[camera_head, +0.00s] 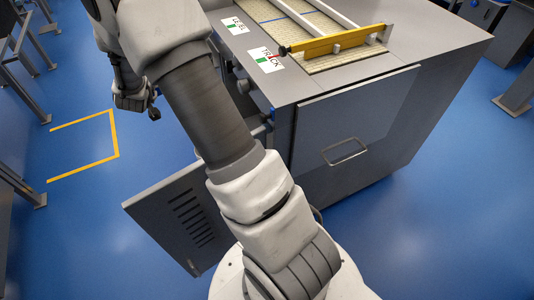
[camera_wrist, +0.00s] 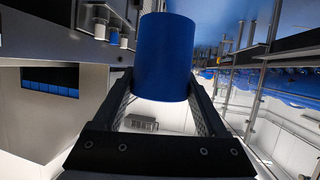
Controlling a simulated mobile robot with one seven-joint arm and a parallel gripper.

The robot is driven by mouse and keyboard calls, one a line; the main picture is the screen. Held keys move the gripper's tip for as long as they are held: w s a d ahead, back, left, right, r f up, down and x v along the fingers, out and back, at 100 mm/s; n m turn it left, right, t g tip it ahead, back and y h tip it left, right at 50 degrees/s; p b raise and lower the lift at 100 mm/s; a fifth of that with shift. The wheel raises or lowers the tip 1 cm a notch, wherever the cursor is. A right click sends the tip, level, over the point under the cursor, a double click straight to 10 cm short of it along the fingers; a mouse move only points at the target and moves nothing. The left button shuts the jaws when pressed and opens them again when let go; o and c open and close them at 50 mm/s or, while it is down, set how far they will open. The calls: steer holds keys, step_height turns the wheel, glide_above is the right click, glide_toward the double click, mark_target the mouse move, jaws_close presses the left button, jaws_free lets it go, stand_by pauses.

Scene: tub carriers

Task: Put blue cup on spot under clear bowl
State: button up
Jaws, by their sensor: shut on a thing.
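A blue cup (camera_wrist: 163,55) fills the upper middle of the wrist view. My gripper (camera_wrist: 162,88) is shut on it, with one dark finger on each side of the cup. No clear bowl and no spot under one can be made out in either view. In the head view my arm crosses the middle and hides part of the bench; the held cup does not show there.
A grey bench (camera_head: 345,110) carries a framed board with a yellow bar (camera_head: 335,41) and a TRACK card (camera_head: 266,60). A slotted grey panel (camera_head: 185,215) juts out beside it. Small containers (camera_wrist: 100,27) stand at upper left in the wrist view. Blue floor at left is mostly clear.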

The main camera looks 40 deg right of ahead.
steer(key=s+d+f+m+g+h+b, duration=0.25)
steer(key=d+f+m+b, duration=0.2)
steer(key=f, duration=0.55)
steer(key=s+d+f+m+g+h+b, duration=0.1)
steer(key=d+f+m+g+h+b, duration=0.25)
steer(key=d+f, duration=0.45)
steer(key=s+f+m+g+b, duration=0.3)
steer(key=s+f+g, duration=0.15)
steer(key=f, duration=0.45)
steer(key=s+f+m+g+b, duration=0.35)
steer(key=s+f, duration=0.25)
steer(key=f, duration=0.4)
steer(key=shift+h, duration=0.3)
steer(key=d+b, duration=0.1)
steer(key=d, duration=0.3)
steer(key=s+d, duration=0.1)
steer(key=d, duration=0.3)
steer(key=s+d+b, duration=0.1)
steer(key=d, duration=0.4)
steer(key=shift+b, duration=0.35)
steer(key=x, duration=0.1)
steer(key=b+x, duration=0.1)
steer(key=x, duration=0.1)
steer(key=b+x, duration=0.1)
steer(key=shift+s+d+r, duration=0.15)
steer(key=shift+d+r, duration=0.1)
steer(key=shift+d, duration=0.25)
steer(key=shift+f+b, duration=0.2)
steer(key=shift+b, duration=0.1)
steer(key=shift+r, duration=0.1)
